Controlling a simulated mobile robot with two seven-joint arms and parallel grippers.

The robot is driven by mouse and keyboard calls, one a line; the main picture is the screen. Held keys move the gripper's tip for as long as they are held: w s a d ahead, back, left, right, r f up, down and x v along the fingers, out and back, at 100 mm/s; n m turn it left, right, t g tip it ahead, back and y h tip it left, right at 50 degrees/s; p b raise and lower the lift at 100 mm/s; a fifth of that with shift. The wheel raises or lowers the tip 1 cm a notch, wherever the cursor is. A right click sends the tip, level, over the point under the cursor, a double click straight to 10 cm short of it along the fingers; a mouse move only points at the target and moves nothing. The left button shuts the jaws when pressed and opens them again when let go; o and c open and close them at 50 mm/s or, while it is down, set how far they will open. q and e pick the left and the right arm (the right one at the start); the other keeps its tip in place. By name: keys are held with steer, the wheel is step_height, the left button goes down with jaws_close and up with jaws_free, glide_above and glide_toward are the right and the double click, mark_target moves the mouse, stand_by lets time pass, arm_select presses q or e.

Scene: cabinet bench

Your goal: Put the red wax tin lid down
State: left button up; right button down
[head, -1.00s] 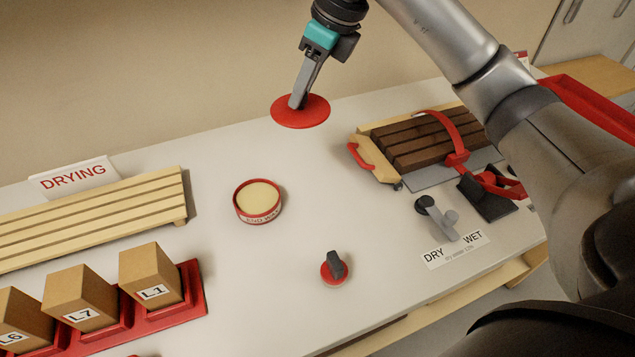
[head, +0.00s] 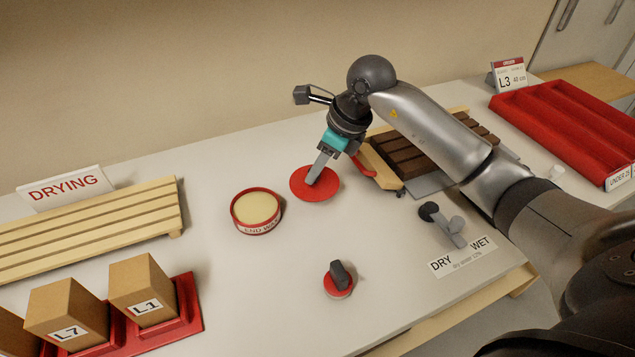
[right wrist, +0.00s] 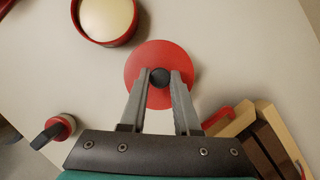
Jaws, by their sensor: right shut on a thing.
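The red wax tin lid (head: 300,184) is a flat red disc, just right of the open tin in the head view. My right gripper (head: 314,181) is shut on the lid's dark knob, seen between the fingertips in the right wrist view (right wrist: 160,78). The lid is at or just above the bench top; I cannot tell whether it touches. The open round wax tin (head: 257,230), red with pale wax inside, stands on the bench apart from the lid. My left gripper is not in view.
A wooden drying rack (head: 90,228) with a DRYING sign (head: 65,188) is at left. Boxes (head: 142,288) sit in a red holder in front. A dark knob on a red base (head: 338,279) stands near the front. A dark slatted block (head: 405,155) lies behind my arm. A red tray (head: 560,125) is at right.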

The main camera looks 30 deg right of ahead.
mark_target(318, 182)
steer(key=shift+f, duration=2.05)
steer(key=shift+b, duration=0.3)
steer(key=shift+f, duration=0.2)
steer(key=c, duration=0.6)
jaws_free()
steer(key=shift+c, duration=0.2)
steer(key=shift+r, duration=0.2)
steer(key=shift+d+r, duration=0.1)
steer(key=shift+r, duration=0.25)
steer(key=p+v, duration=0.1)
steer(key=v, duration=1)
steer(key=shift+s+r+p, duration=0.15)
steer(key=shift+p, duration=0.15)
